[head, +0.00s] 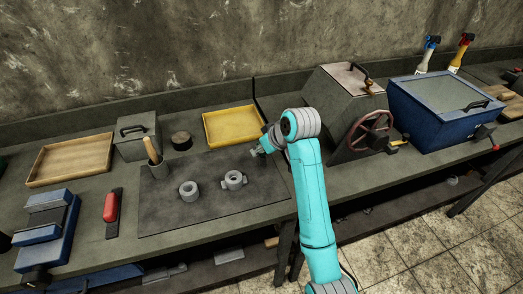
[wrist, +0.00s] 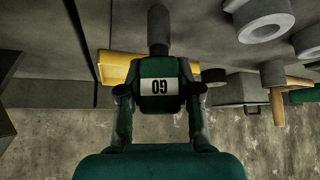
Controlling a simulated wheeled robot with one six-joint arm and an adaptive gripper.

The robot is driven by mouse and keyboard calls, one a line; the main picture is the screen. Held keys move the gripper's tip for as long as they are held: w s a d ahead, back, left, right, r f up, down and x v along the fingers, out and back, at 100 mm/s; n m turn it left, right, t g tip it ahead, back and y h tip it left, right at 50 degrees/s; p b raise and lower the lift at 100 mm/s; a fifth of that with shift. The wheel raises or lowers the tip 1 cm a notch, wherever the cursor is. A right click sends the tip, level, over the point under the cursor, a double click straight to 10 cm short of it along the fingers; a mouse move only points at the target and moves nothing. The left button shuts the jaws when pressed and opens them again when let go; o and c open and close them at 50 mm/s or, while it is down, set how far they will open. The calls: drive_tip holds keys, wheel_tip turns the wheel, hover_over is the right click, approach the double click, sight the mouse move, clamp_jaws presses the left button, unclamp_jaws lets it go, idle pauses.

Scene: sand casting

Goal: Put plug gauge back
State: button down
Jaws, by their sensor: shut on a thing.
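The plug gauge (wrist: 160,75) has a green handle with a white "GO" label and a grey cylindrical end. My gripper (wrist: 160,92) is shut on its green handle, one finger on each side, in the wrist view. In the head view my gripper (head: 259,151) is above the right back part of the dark mat (head: 205,212), in front of the yellow tray (head: 207,130). The gauge cannot be made out clearly there. The yellow tray also shows behind the gauge in the wrist view (wrist: 112,68).
Two grey ring-shaped castings (head: 188,190) (head: 234,180) sit on the mat. A grey machine with a red handwheel (head: 372,135) stands right of my arm. A wooden tray (head: 70,142) lies far left.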

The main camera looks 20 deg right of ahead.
drive_tip(key=shift+f, duration=0.5)
drive_tip(key=shift+f, duration=0.1)
drive_tip(key=c, duration=0.8)
unclamp_jaws()
